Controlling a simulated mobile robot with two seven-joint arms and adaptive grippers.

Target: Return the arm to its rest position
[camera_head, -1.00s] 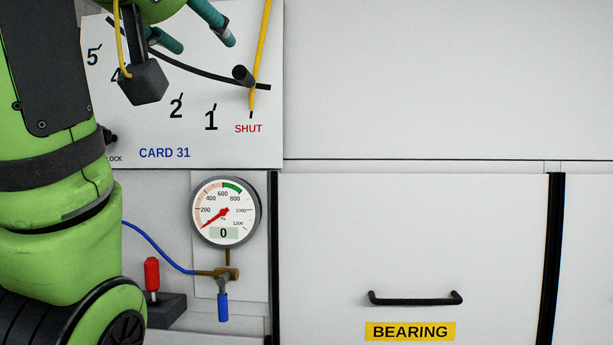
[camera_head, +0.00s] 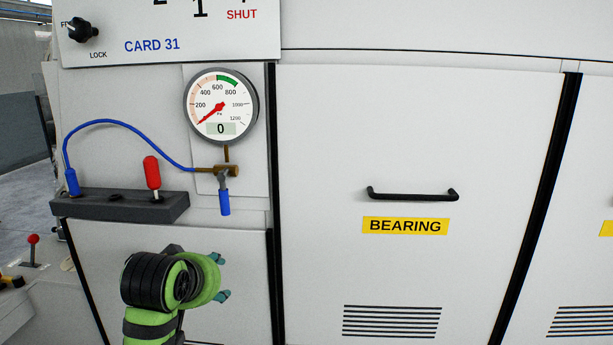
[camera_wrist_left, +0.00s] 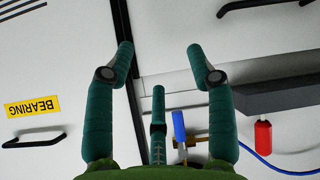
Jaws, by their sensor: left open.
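My left arm shows at the bottom of the head view, low in front of the white machine cabinet. My left gripper (camera_head: 220,277) is mostly hidden behind my own wrist there; only its teal fingertips stick out to the right. In the left wrist view the left gripper (camera_wrist_left: 160,48) is open, its fingers wide apart with nothing between them. The white machine front lies beyond the fingers. My right gripper is in neither current view.
A pressure gauge (camera_head: 221,106) reads 0 above a blue-handled valve (camera_head: 224,202). A grey block (camera_head: 120,204) with a red lever (camera_head: 152,173) juts out at left. The BEARING door (camera_head: 420,130) has a black handle (camera_head: 413,195). The CARD 31 panel (camera_head: 220,43) is above.

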